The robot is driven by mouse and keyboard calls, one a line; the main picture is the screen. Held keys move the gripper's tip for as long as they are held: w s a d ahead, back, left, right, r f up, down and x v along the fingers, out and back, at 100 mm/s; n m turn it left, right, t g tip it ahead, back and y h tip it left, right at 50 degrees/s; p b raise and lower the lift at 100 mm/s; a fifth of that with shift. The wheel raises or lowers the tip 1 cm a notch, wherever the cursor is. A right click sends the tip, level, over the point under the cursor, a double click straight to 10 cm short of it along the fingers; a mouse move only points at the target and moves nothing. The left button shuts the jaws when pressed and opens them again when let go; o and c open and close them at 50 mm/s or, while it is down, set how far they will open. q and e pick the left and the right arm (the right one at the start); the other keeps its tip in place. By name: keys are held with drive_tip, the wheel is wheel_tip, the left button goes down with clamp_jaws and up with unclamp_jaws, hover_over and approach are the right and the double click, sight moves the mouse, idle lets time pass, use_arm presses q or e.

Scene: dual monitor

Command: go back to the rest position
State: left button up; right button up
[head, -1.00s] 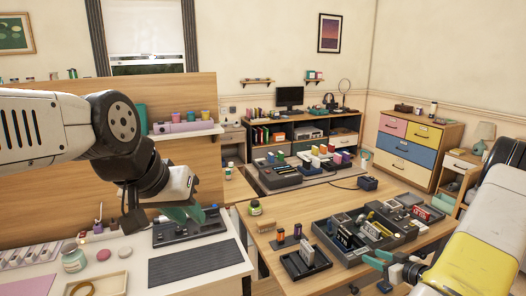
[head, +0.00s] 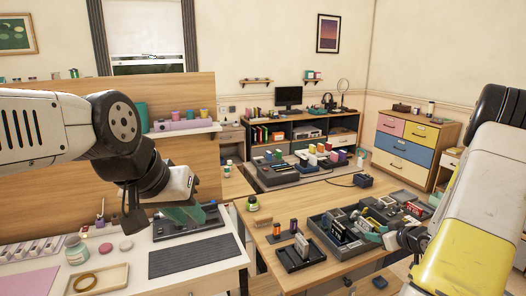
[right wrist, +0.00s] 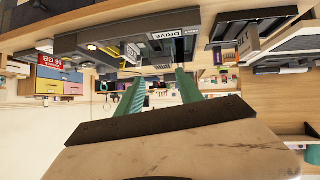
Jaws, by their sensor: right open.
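My left gripper (head: 184,216) hangs at the left over the black tray on the white desk, its teal fingers pointing down. Its finger gap is not clear. My right gripper (head: 376,238) is low at the right, by the front edge of the dark organizer trays (head: 345,248) on the wooden table. In the right wrist view its two teal fingers (right wrist: 160,88) stand apart with nothing between them. The trays appear upside down beyond them, with a slot part labelled DRIVE (right wrist: 175,35).
The wooden table (head: 285,211) has a small jar (head: 252,203) and a black tray (head: 298,256) with upright pieces beside it. The white desk holds a dark mat (head: 195,256) and a shallow wooden tray (head: 101,279). A coloured drawer cabinet (head: 408,149) stands at the back right.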

drive_tip(key=s+a+r+m+g+h, duration=0.15)
drive_tip(key=a+r, duration=0.25)
drive_tip(key=r, duration=0.6)
drive_tip(key=s+a+r+m+g+h, duration=0.1)
drive_tip(key=s+a+r+h, duration=0.25)
drive_tip(key=r, duration=0.65)
drive_tip(key=s+a+r+g+y, duration=0.1)
drive_tip(key=s+a+r+y, duration=0.1)
drive_tip(key=s+a, duration=0.6)
drive_tip(key=s+a+r+m+g+y, duration=0.1)
drive_tip(key=s+a+r, duration=0.3)
drive_tip(key=s+a, duration=0.5)
drive_tip(key=s+y, duration=0.1)
drive_tip(key=s, duration=0.2)
drive_tip(key=shift+s+r+y, duration=0.2)
drive_tip(key=shift+s+y, duration=0.15)
drive_tip(key=shift+y, duration=0.05)
drive_tip(key=shift+m+g, duration=0.25)
drive_tip(key=shift+c, duration=0.3)
